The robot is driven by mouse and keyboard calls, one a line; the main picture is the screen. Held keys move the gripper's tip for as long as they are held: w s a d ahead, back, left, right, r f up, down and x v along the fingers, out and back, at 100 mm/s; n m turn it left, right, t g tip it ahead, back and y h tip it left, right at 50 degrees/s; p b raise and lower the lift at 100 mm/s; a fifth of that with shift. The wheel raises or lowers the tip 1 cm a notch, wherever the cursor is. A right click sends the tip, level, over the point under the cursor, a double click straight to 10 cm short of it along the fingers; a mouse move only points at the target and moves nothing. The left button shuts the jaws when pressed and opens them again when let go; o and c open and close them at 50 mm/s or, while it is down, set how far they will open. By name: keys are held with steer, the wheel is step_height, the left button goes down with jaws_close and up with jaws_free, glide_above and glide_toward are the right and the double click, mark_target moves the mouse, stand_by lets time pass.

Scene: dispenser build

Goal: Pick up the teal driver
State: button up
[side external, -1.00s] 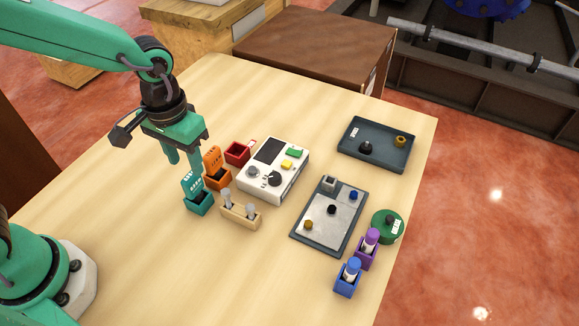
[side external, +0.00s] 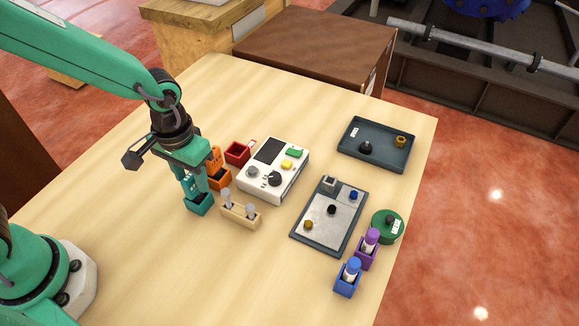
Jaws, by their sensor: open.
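The teal driver (side external: 190,187), a flat upright piece with pale marks, stands in a small teal box (side external: 199,207) at the left of the table's work area. My gripper (side external: 195,183) points down directly over the teal box, with its fingers low at the driver's upper part. The jaws are open. The fingers and the driver share the same teal colour and overlap, so I cannot tell whether a finger touches it. Much of the driver is hidden by the fingers and the box.
An orange box (side external: 219,180) with an orange piece stands close behind the teal one, and a red box (side external: 237,152) beyond. A white device (side external: 290,178) and dark trays lie farther right. The table's front is clear.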

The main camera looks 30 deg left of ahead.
mark_target(195, 190)
steer(key=shift+f, duration=1.25)
steer(key=shift+c, duration=0.4)
jaws_close()
